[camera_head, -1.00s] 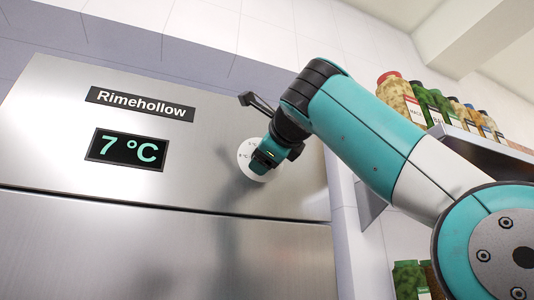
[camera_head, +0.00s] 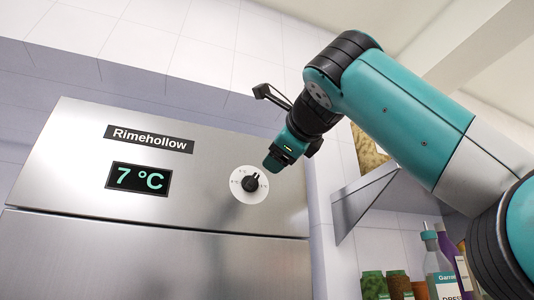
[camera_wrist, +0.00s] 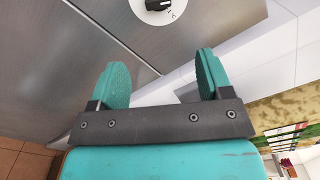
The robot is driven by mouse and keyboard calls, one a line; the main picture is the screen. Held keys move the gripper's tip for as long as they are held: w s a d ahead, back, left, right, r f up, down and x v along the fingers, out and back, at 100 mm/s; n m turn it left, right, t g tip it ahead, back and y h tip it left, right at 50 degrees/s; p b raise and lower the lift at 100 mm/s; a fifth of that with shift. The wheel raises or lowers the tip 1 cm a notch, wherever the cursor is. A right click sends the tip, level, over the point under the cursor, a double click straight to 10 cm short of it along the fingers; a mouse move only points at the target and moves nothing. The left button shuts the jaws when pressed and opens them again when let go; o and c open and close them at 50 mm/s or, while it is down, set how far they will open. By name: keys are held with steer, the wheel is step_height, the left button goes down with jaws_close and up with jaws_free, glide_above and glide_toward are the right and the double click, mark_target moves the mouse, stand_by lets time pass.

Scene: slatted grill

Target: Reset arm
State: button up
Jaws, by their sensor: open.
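My gripper (camera_head: 272,163) is in front of the upper right part of the steel fridge, just above and to the right of the dial in the head view. In the wrist view my gripper (camera_wrist: 163,82) has its two teal fingers apart with nothing between them. The round white dial (camera_head: 256,185) with a black knob is on the fridge's upper panel, apart from the fingers. The dial (camera_wrist: 158,8) also shows at the top edge of the wrist view, partly cut off. The display (camera_head: 139,179) reads 7 °C.
The steel fridge (camera_head: 80,190) fills the left. Bottles (camera_head: 438,262) and jars (camera_head: 375,285) stand lower right. The space above the fridge is clear.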

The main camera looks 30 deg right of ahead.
steer(key=shift+s+a, duration=0.2)
steer(key=shift+s, duration=0.35)
steer(key=shift+a, duration=0.1)
